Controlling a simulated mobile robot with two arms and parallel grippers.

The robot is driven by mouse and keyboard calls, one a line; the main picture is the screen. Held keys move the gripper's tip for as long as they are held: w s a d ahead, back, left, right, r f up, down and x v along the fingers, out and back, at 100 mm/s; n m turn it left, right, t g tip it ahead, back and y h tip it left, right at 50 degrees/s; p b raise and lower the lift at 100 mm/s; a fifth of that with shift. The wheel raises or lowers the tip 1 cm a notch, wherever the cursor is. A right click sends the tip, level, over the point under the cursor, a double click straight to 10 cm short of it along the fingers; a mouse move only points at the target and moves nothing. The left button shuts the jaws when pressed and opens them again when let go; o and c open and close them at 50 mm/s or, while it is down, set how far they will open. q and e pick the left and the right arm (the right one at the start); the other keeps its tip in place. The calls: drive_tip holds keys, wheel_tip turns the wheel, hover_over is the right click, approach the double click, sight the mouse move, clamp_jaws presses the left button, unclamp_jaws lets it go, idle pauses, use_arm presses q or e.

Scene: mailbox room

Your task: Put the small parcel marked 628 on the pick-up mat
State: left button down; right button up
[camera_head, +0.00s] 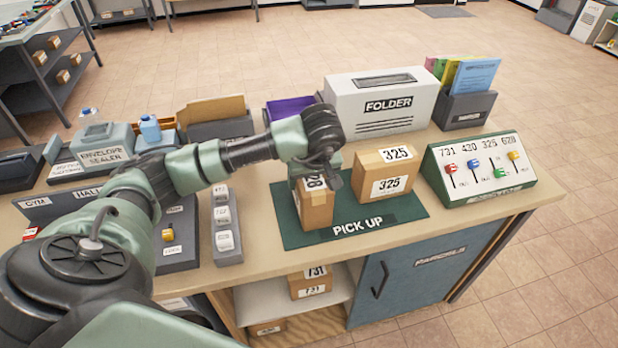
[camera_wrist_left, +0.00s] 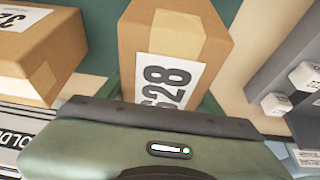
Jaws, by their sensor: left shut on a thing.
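The small parcel marked 628 (camera_head: 316,209) is a brown box on or just over the left part of the green pick-up mat (camera_head: 293,237). My left gripper (camera_head: 318,180) comes down over it from above and is shut on it. In the left wrist view the parcel (camera_wrist_left: 178,35) shows its 628 label close in front of the gripper (camera_wrist_left: 165,110). Whether its underside touches the mat is hard to tell. A parcel marked 325 (camera_head: 390,187) stands to its right on the mat; it also shows in the left wrist view (camera_wrist_left: 45,55). My right gripper is not in view.
A white folder machine (camera_head: 372,112) stands behind the mat. A sloped panel with coloured levers (camera_head: 482,170) is at the right. A grey rack with white blocks (camera_head: 226,222) is left of the mat. Parcels marked 731 (camera_head: 310,283) sit on the shelf below. The mat's front strip is clear.

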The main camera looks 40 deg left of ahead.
sight(313, 179)
use_arm(q)
drive_tip(key=shift+c, duration=1.4)
unclamp_jaws()
drive_tip(key=shift+f, duration=0.1)
drive_tip(key=b+v, duration=0.1)
drive_tip(key=v, duration=1)
drive_tip(key=shift+r, duration=0.35)
drive_tip(key=shift+s+d+r+p, duration=0.15)
drive_tip(key=shift+s+r+p, duration=0.1)
drive_tip(key=shift+r+p, duration=0.05)
